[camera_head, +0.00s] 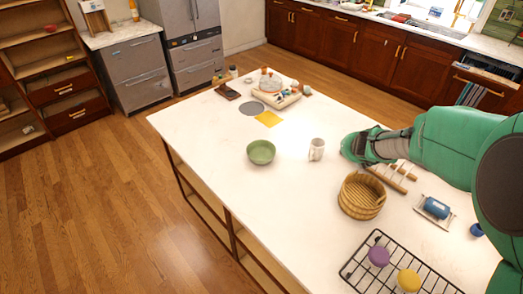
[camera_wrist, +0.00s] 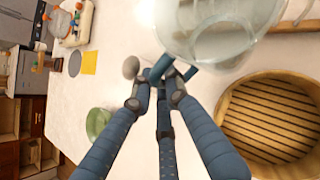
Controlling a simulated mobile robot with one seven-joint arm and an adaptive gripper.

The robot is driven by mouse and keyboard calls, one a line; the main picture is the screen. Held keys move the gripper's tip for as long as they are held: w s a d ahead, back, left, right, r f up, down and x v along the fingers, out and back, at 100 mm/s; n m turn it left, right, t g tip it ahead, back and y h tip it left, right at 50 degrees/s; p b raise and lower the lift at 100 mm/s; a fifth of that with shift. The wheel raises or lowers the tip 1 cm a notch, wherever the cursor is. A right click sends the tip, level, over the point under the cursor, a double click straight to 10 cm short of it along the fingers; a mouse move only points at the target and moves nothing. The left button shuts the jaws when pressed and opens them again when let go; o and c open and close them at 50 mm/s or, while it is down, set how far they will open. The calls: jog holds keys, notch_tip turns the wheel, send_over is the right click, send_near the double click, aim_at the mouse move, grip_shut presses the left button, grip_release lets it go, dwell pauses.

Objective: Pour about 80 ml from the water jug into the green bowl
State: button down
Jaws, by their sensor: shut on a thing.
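The green bowl (camera_head: 261,152) stands upright on the white island top, left of my gripper (camera_head: 362,148). The bowl also shows in the wrist view (camera_wrist: 98,122), partly behind a finger. In the wrist view, my gripper (camera_wrist: 168,73) is shut at the near side of a clear glass vessel, which I take as the water jug (camera_wrist: 212,32). Its top is cut off by the frame edge. I cannot tell its water level or whether it touches the counter. In the head view I cannot make the jug out behind my gripper and arm.
A white mug (camera_head: 317,149) stands between the bowl and my gripper. A round wooden tub (camera_head: 361,196), a wooden rack (camera_head: 395,177) and a blue roll on a holder (camera_head: 437,208) are near my arm. A black wire rack (camera_head: 372,235) lies in front. The counter left of the bowl is clear.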

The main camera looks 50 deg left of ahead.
jog(key=s+a+f+n+g+y, duration=0.1)
jog(key=s+a, duration=0.8)
jog(key=a, duration=0.4)
jog(key=s+a+n, duration=0.1)
jog(key=s+a, duration=0.9)
jog(key=a, duration=0.2)
jog(key=shift+n+g+y, duration=0.4)
jog(key=shift+n+g, duration=0.5)
jog(key=shift+s+a+f, duration=1.25)
jog(key=shift+s+a, duration=1.1)
jog(key=shift+s, duration=0.95)
jog(key=shift+s+a+f, duration=1.2)
jog(key=shift+s+a, duration=1.1)
jog(key=shift+s, duration=1)
jog(key=shift+s+a+f, duration=1.25)
jog(key=shift+s+a, duration=1.1)
jog(key=shift+s, duration=0.95)
jog(key=shift+r, duration=0.1)
